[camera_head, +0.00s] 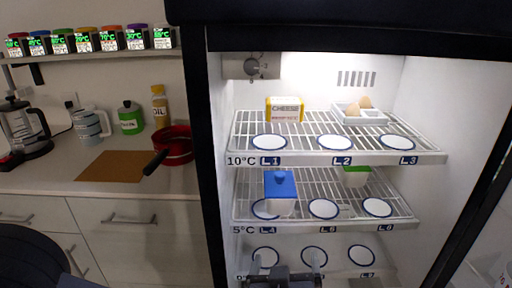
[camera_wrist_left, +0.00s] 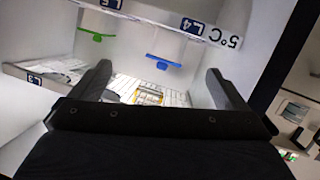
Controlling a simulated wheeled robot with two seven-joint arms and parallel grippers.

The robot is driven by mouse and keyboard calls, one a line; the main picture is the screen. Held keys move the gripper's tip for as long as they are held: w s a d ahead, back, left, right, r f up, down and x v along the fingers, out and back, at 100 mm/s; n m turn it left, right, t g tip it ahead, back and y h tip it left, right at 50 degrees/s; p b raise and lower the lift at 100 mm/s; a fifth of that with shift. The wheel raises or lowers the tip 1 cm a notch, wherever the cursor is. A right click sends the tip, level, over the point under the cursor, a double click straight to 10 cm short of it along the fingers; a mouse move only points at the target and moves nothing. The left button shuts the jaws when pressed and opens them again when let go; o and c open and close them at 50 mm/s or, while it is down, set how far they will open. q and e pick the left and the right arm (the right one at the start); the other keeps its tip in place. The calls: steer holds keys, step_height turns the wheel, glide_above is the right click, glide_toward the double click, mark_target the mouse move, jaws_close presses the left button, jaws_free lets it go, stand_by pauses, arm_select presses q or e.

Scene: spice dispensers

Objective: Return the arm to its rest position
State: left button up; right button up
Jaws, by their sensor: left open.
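My left gripper (camera_head: 290,274) shows at the bottom of the head view, in front of the lowest fridge shelf. In the left wrist view its two dark fingers stand wide apart, with the gripper (camera_wrist_left: 158,76) empty between them. A white container with a blue lid (camera_head: 280,185) stands at the L4 place on the 5°C shelf, apart from the gripper. I see no right gripper in either view.
The open fridge has a 10°C shelf (camera_head: 437,158) with a cheese box (camera_head: 285,109) and eggs in a tray (camera_head: 347,118). A green-lidded container (camera_head: 355,177) stands farther back on the 5°C shelf. A red pan (camera_head: 175,146) sits on the counter left of the fridge.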

arm_select(q)
steer(key=a+r+g+h, duration=0.4)
steer(key=a+h, duration=0.1)
steer(key=a, duration=0.6)
steer(key=s+a+f+n+g+y, duration=0.1)
steer(key=s+a+f+g+y, duration=0.2)
steer(key=s+a, duration=0.5)
steer(key=s+a+f+g+y, duration=0.1)
steer(key=s+a+f+g, duration=0.1)
steer(key=s+a+f, duration=0.45)
step_height(320, 180, up, 18)
steer(key=a+p, duration=0.1)
steer(key=p, duration=1.5)
steer(key=shift+s+r, duration=0.2)
steer(key=shift+s, duration=0.05)
steer(key=shift+c, duration=0.5)
